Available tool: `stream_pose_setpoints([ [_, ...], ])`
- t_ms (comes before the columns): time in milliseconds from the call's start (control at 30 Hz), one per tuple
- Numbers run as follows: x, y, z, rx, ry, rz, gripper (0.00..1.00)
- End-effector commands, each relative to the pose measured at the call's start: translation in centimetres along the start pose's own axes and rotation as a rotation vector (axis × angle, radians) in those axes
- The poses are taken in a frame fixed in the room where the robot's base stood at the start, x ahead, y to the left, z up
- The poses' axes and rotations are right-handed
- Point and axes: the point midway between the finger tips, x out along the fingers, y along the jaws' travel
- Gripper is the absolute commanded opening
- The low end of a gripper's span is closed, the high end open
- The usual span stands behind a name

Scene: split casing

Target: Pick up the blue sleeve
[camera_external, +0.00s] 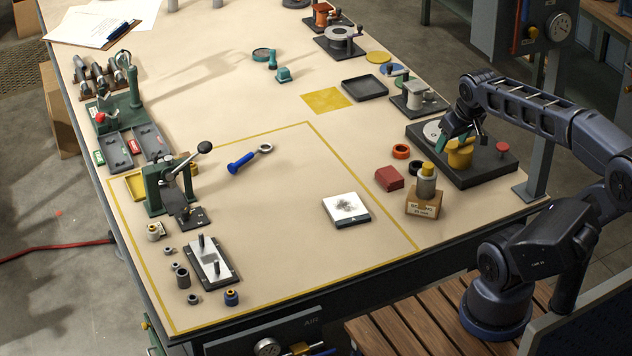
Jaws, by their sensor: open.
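A short blue sleeve (232,298) with a brownish centre stands near the front left corner of the table, inside the yellow outline. It is small in the picture, and its top faces up. My gripper (457,140) is far from it, at the right side of the table. The gripper is open, just above or beside a yellow cylinder (459,155) on a dark plate (498,172). I cannot tell whether the fingers touch the cylinder.
Near the sleeve are a grey sleeve (182,278), small rings and a plate with pegs (214,262). A green lever press (158,195) stands behind them.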

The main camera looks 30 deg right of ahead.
Motion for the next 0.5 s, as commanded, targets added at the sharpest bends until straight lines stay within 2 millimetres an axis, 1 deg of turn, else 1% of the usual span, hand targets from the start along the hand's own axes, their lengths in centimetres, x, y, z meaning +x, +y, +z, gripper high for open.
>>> stream_pose_setpoints([
  [33, 0.4, -0.6, -1.2, -0.042, -0.012, -0.007, 0.59],
  [100, 0.8, -1.6, -2.8, -0.105, -0.025, -0.016, 0.59],
  [267, 2.2, -4.1, -6.2, -0.247, -0.053, -0.037, 0.59],
  [400, 3.7, -6.7, -9.1, -0.371, -0.074, -0.055, 0.59],
  [467, 4.4, -7.9, -10.2, -0.425, -0.083, -0.064, 0.59],
  [500, 4.9, -8.8, -10.9, -0.461, -0.089, -0.07, 0.59],
])
